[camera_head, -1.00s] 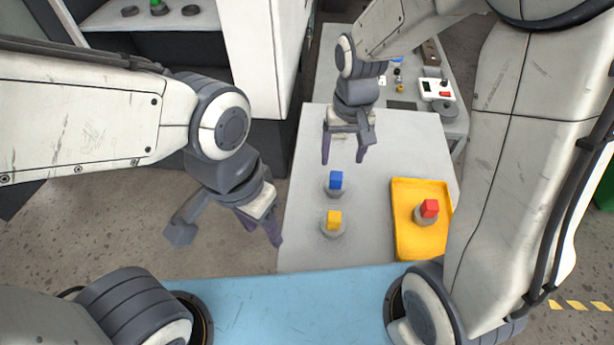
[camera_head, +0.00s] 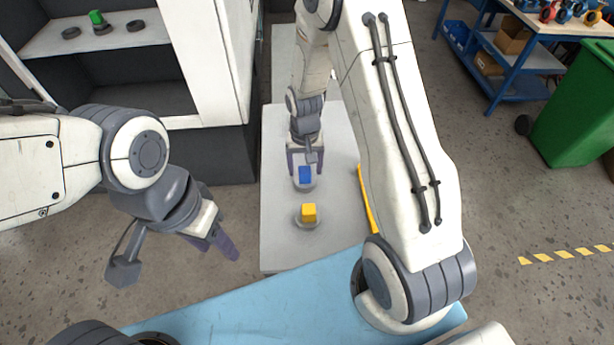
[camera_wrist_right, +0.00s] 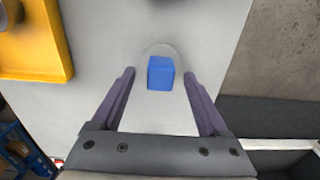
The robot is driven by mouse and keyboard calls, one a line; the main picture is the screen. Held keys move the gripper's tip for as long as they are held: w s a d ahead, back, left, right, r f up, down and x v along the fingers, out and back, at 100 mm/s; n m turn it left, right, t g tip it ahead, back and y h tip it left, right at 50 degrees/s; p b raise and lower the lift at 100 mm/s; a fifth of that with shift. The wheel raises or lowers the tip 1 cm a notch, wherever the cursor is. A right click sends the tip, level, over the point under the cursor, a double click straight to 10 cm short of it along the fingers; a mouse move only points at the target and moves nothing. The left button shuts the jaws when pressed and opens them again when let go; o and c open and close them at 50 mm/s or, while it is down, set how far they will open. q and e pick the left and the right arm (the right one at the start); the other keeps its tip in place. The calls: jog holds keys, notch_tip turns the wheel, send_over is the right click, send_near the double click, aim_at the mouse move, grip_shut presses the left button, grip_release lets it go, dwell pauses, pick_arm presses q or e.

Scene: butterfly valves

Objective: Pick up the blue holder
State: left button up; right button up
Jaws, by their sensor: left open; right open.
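The blue holder (camera_head: 305,174) is a small blue block on a round grey base, standing on the light grey table (camera_head: 283,235). In the right wrist view the blue holder (camera_wrist_right: 160,73) sits just beyond and between the open fingertips. My right gripper (camera_head: 305,170) is open, with its fingers on either side of the blue block in the head view. It also shows in the right wrist view (camera_wrist_right: 162,80), apart from the block. My left gripper (camera_head: 222,245) is open and empty, left of the table above the floor.
A yellow holder (camera_head: 309,213) stands just in front of the blue one. A yellow tray (camera_head: 366,198) is partly hidden behind my right arm; it also shows in the right wrist view (camera_wrist_right: 38,50). A shelf (camera_head: 95,36) with a green holder (camera_head: 96,18) stands at back left.

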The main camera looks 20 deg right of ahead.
jog(key=shift+f, duration=1.2)
grip_shut()
dwell(0.5)
